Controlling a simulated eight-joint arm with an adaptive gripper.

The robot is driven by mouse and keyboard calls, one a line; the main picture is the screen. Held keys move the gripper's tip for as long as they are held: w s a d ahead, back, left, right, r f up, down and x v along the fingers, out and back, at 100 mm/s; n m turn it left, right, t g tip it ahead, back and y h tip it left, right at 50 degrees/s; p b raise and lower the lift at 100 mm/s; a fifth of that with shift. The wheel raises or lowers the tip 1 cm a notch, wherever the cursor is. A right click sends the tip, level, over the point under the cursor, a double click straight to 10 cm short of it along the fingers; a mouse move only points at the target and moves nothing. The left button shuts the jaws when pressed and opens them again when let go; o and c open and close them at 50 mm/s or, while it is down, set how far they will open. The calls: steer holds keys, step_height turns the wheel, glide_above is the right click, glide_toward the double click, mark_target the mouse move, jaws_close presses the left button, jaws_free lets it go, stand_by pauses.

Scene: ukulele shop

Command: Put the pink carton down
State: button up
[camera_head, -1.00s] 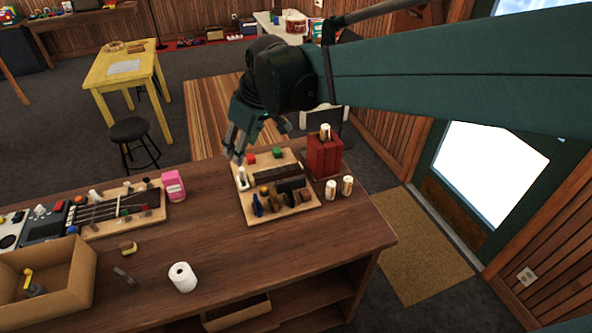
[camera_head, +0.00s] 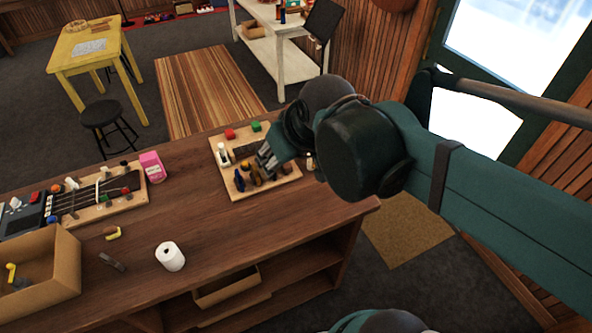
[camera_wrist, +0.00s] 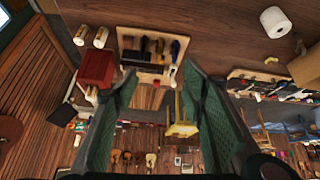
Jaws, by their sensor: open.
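The pink carton (camera_head: 151,166) stands upright on the wooden workbench (camera_head: 215,220), at the right end of the board with the guitar neck. Nothing holds it. My gripper (camera_head: 267,161) shows in front of the tool board, to the right of the carton and well apart from it. In the wrist view my gripper (camera_wrist: 160,82) has its two fingers spread wide with nothing between them. I cannot make out the carton in the wrist view.
The tool board (camera_head: 222,175) holds several small tools. A white roll (camera_head: 171,257) and a cardboard box (camera_head: 58,270) stand left of centre. A red box (camera_wrist: 97,68) and white bottles (camera_wrist: 101,36) show in the wrist view.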

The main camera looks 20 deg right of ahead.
steer(key=shift+m+t+h, duration=0.3)
steer(key=shift+m, duration=0.5)
steer(key=s, duration=0.1)
steer(key=s+d+f, duration=0.2)
steer(key=s, duration=0.1)
steer(key=shift+s+f, duration=0.1)
